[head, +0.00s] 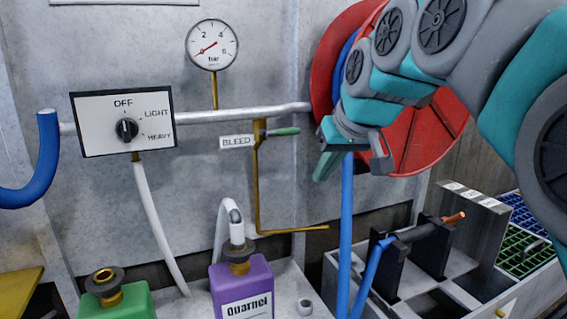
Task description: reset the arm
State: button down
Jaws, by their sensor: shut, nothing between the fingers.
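My gripper (349,148) hangs from my raised teal and grey arm at the upper right of the head view. It is shut and empty, in front of the red hose reel (424,140) and the grey wall. A blue hose (347,215) runs down just below it in the picture. The distance between hose and gripper cannot be told. My arm covers much of the reel's upper right part.
A dial box (90,125), a pressure gauge (212,45) and a green bleed valve handle (284,132) are on the wall. Below stand a purple Quarnel container (232,275) and a green container (135,302). A black-handled tool (420,234) rests in brackets at right.

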jog(key=s+d+f+m+g+h, duration=0.1)
jog(key=s+d+f+g, duration=0.2)
jog(key=s+f, duration=1.2)
jog(key=s+d+f+m+g+h+p, duration=0.1)
jog(key=s+d+f+g, duration=0.3)
jog(key=s+f, duration=1.1)
jog(key=shift+s+d+f+m+g+h, duration=0.15)
jog(key=shift+s+d+m+g+h, duration=0.2)
jog(key=shift+s+m+g, duration=0.4)
